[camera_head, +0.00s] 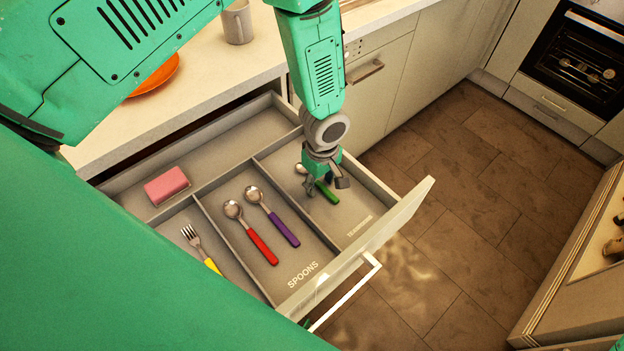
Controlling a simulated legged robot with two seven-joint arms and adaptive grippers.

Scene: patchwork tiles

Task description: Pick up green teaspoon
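The green teaspoon (330,193) lies in the right-hand compartment of the open drawer (365,236), the one with a label near its front. Its metal bowl points up and left, and its green handle points down and right. My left gripper (325,186) reaches down from above, right over the teaspoon. Its fingers look spread apart, one on each side of the spoon, and they hide its middle. I cannot tell whether they touch it.
The compartment marked SPOONS holds a red-handled spoon (262,245) and a purple-handled spoon (284,229). A yellow-handled fork (195,241) and a pink block (166,185) lie further left. A mug (237,22) and an orange plate (157,76) stand on the counter. Compartment dividers stand close to the gripper.

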